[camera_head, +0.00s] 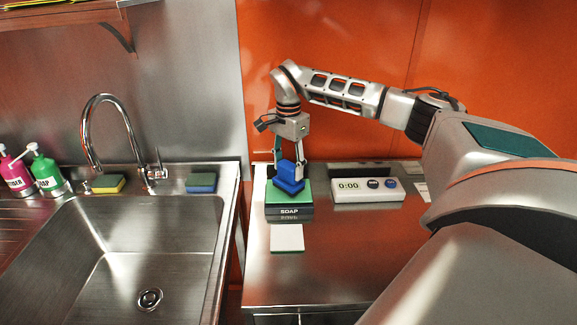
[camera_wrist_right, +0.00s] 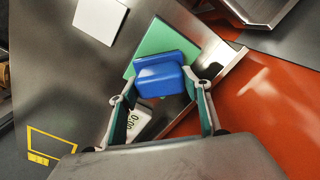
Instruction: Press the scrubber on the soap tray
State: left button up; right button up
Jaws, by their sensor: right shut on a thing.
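The blue scrubber (camera_head: 290,174) is between the fingers of my right gripper (camera_head: 288,160), which is shut on it. Beneath it is the soap tray, with a green top (camera_head: 275,196) and a dark front marked SOAP. In the right wrist view the blue scrubber (camera_wrist_right: 162,80) covers part of the green top (camera_wrist_right: 158,38), and my right gripper's fingers (camera_wrist_right: 163,100) stand on either side of it. The scrubber is at or just above the green surface; I cannot tell whether they touch. My left gripper is not in view.
A white timer (camera_head: 366,190) reading 0:00 stands right of the tray. A pale square pad (camera_head: 287,238) lies in front of it. The front counter is clear.

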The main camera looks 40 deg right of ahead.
jog(key=shift+f, duration=1.1)
dwell(1.6)
jog(key=shift+r, duration=3.55)
